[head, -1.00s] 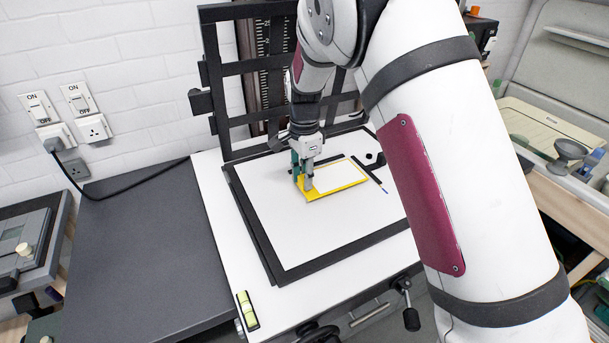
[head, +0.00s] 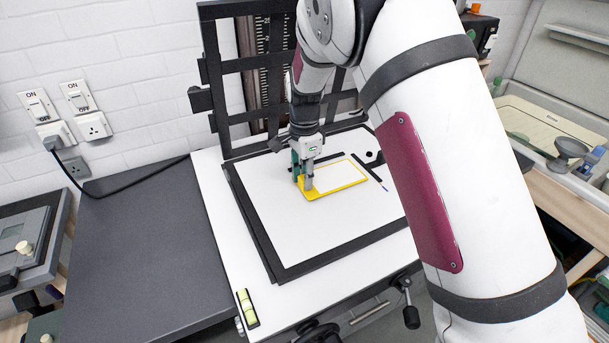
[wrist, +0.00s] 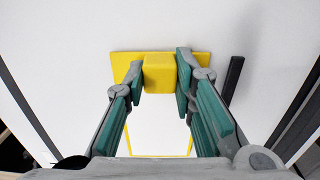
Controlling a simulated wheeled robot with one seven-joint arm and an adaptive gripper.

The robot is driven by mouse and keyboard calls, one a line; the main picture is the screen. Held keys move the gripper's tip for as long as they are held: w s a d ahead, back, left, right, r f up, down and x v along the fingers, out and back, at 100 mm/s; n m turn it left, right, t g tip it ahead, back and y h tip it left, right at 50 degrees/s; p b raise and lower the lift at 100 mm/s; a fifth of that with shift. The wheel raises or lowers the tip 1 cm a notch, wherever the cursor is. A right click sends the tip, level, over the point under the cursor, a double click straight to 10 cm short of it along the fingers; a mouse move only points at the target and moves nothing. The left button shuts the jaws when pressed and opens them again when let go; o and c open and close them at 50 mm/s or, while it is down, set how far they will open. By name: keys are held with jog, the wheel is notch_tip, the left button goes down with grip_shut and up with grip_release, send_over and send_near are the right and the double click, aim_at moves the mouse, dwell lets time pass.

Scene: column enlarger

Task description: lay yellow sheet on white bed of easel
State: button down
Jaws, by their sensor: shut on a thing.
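The yellow sheet (head: 343,187) has a yellow border around a white middle and a raised yellow block (wrist: 159,73) at one end. It is over the white bed (head: 290,228) of the easel, near the bed's back right part, and looks flat on it or just above; I cannot tell which. My gripper (head: 302,186) points down at the sheet's left end. In the wrist view its green-padded fingers (wrist: 160,82) are shut on the yellow block, one on each side. Part of the sheet is hidden behind the gripper.
A black frame (head: 275,272) borders the white bed. A black bar with a blue tip (head: 372,177) lies right of the sheet and shows beside the fingers in the wrist view (wrist: 234,80). A black upright lattice (head: 236,95) stands behind. The bed's front is clear.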

jog(key=shift+f, duration=0.3)
jog(key=c, duration=1.2)
grip_release()
jog(key=shift+c, duration=0.2)
jog(key=shift+r, duration=0.1)
jog(key=shift+r+p, duration=0.45)
jog(key=shift+r, duration=3.45)
notch_tip(320, 180, up, 12)
